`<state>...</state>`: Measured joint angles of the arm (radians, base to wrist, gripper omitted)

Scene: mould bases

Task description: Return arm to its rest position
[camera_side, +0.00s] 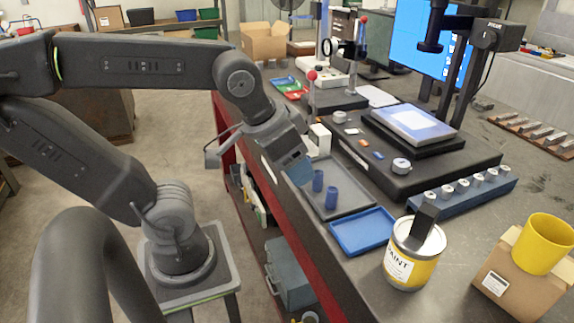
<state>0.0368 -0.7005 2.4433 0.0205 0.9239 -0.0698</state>
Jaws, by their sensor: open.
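My gripper (296,168) hangs at the end of my bent arm, just above the near edge of the workbench (281,220). It is open, and no object shows between its fingers. Two blue cylinders (331,198) stand upright on a dark grey tray (350,203), just right of and below my gripper. The arm's lower links reach down to a pedestal on the floor left of the bench.
A blue tray (362,231), a paint can (412,256) and a yellow cup (543,244) on a cardboard box (515,282) stand toward the front right. A black fixture (405,165) and blue rack (470,193) lie behind.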

